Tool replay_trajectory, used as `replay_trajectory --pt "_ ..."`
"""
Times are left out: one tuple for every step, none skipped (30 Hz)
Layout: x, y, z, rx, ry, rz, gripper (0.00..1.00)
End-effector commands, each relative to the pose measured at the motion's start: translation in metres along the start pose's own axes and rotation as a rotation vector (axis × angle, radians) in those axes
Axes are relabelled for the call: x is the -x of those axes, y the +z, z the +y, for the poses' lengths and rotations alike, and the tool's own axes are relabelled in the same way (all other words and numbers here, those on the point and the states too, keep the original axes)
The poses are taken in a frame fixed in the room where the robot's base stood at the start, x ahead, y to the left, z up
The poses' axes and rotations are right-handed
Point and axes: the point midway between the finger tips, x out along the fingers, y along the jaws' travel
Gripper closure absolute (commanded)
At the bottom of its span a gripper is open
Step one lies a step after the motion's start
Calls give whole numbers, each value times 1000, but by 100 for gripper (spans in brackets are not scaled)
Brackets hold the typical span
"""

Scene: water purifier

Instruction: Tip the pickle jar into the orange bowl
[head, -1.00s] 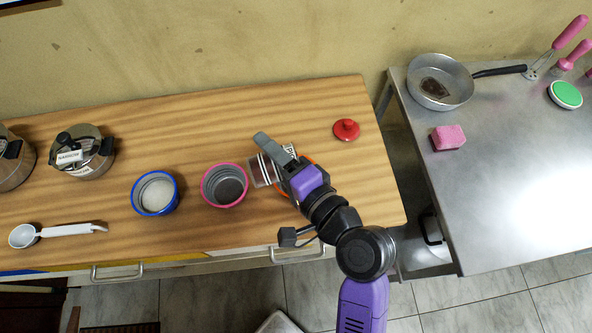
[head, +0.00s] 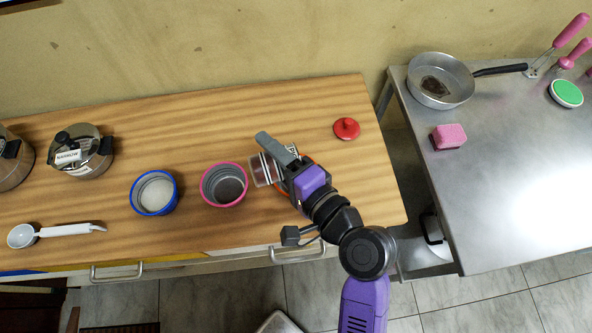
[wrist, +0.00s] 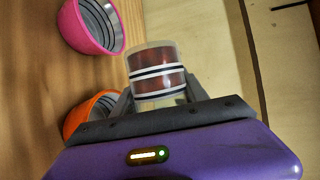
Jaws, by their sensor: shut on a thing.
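My gripper (head: 276,160) is shut on the pickle jar (head: 260,171), a clear jar with dark red contents and black-and-white bands. The jar also shows between the fingers in the wrist view (wrist: 158,72). It looks tilted in the head view; which end is open I cannot tell. The orange bowl (wrist: 92,108) is beside and partly behind my gripper in the wrist view. In the head view only a bit of its orange rim (head: 306,157) shows; my gripper hides the rest. I see no contents falling.
A pink-rimmed bowl (head: 224,185) stands just left of the jar, and a blue-rimmed bowl (head: 155,193) with pale contents farther left. A red lid (head: 346,129) lies at the back right. A white scoop (head: 55,231) and metal pots (head: 85,155) are at the left.

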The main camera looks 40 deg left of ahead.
Motion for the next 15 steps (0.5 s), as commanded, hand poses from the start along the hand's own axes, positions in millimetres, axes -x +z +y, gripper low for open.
replay_trajectory --pt "0 0 0 -3 -3 0 96" --pt "0 0 0 -4 -3 -1 96" --pt "0 0 0 -7 -5 -1 96" --pt "0 0 0 -8 -5 -2 96" --pt "0 0 0 -10 -6 -2 96" --pt "0 0 0 -12 -7 -2 96" --pt "0 0 0 -13 -8 -3 96" --pt "0 0 0 -15 -9 -3 96" --pt "0 -1 -1 -17 -9 -4 96" --pt "0 -1 -1 -19 -10 -4 96" --pt "0 -1 -1 -20 -11 -4 96" --pt "0 -1 -1 -22 -12 -5 96" --pt "0 -1 -1 -24 -12 -5 96" --pt "0 -1 -1 -25 -13 -5 96" --pt "0 -1 -1 -27 -14 -6 96"
